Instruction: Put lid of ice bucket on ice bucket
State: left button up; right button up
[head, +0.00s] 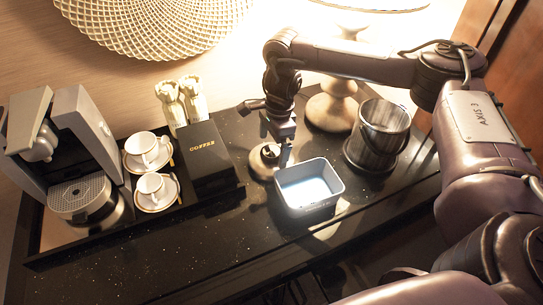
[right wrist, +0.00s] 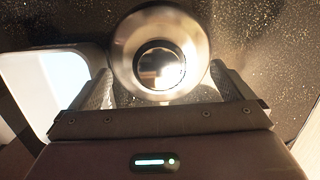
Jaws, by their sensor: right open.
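The ice bucket (head: 378,132) is a shiny metal pail standing upright and open at the right of the black counter. Its round metal lid (head: 262,170) lies on the counter left of the bucket, beside a white-rimmed tub. My right gripper (head: 281,148) is over the lid, pointing down. In the right wrist view the gripper (right wrist: 160,85) is open, and the lid (right wrist: 125,50) with its dark shiny knob (right wrist: 160,66) shows ahead, between the fingers' directions. Whether the fingers touch the lid cannot be told. My left gripper is not in view.
The rectangular tub (head: 308,205) stands close right of the lid; it also shows in the right wrist view (right wrist: 85,60). A black coffee box (head: 206,155), two cups and a coffee machine (head: 62,150) stand left. A lamp base (head: 331,108) is behind. The front counter is clear.

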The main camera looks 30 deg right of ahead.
jog(key=shift+a+f, duration=0.15)
jog(key=shift+f, duration=1)
jog(key=shift+s, duration=0.15)
jog(key=c, duration=0.9)
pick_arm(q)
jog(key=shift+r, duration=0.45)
pick_arm(e)
jog(key=shift+c, duration=0.2)
jog(key=shift+s+f, duration=0.1)
jog(key=shift+c, duration=0.5)
